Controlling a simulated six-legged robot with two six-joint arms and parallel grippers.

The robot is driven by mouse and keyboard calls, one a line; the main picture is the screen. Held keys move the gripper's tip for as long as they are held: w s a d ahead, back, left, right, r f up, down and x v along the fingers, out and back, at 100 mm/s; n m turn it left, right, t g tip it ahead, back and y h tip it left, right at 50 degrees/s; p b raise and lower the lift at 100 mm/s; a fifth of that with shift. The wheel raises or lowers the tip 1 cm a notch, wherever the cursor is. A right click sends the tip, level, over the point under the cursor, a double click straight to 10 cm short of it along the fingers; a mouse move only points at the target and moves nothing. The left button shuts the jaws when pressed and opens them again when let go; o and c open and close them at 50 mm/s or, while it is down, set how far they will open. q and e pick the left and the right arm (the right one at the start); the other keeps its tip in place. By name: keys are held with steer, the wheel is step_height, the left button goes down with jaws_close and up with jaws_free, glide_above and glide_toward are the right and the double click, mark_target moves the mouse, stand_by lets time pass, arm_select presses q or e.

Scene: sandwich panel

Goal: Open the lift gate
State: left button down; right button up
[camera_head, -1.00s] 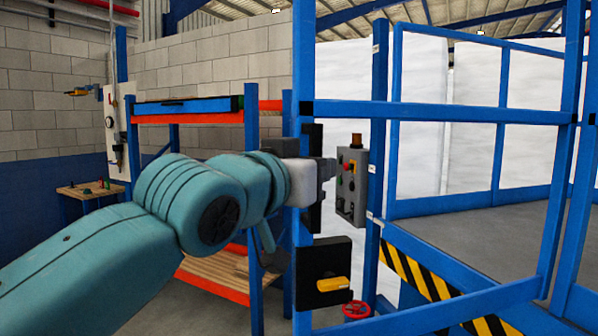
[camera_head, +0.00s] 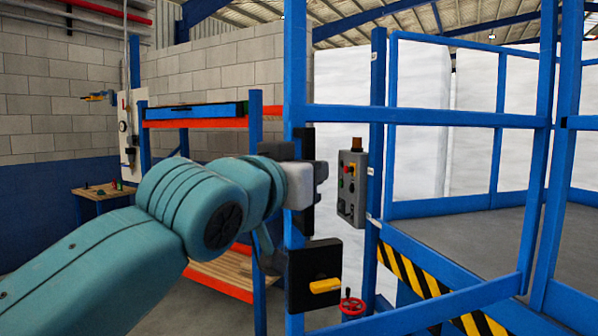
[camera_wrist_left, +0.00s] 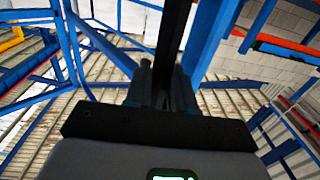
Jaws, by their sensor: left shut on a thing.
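The lift gate (camera_head: 430,116) is a blue tubular frame. Its near left post (camera_head: 294,80) stands apart from the platform post (camera_head: 376,100), so there is a gap between them. A black vertical handle (camera_head: 306,138) is on the near post. Below it is a black latch box (camera_head: 314,262) with a yellow lever (camera_head: 325,286). My left gripper (camera_head: 312,172) is at the handle, beside the post. In the left wrist view the fingers (camera_wrist_left: 166,85) are closed around a black bar, the handle. My arm and gripper hide part of the handle. My right gripper is not in view.
A grey control box (camera_head: 352,185) with buttons hangs by the platform post. A red handwheel (camera_head: 352,304) is low near the latch box. Blue and orange shelving (camera_head: 200,122) stands behind my arm. The platform floor (camera_head: 460,235) behind the gate is clear.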

arm_select(q)
steer(key=shift+s+d+f, duration=0.1)
steer(key=shift+d, duration=0.2)
steer(key=c, duration=1.1)
jaws_free()
steer(key=shift+w+d, duration=0.2)
steer(key=shift+a, duration=0.2)
steer(key=shift+s, duration=0.15)
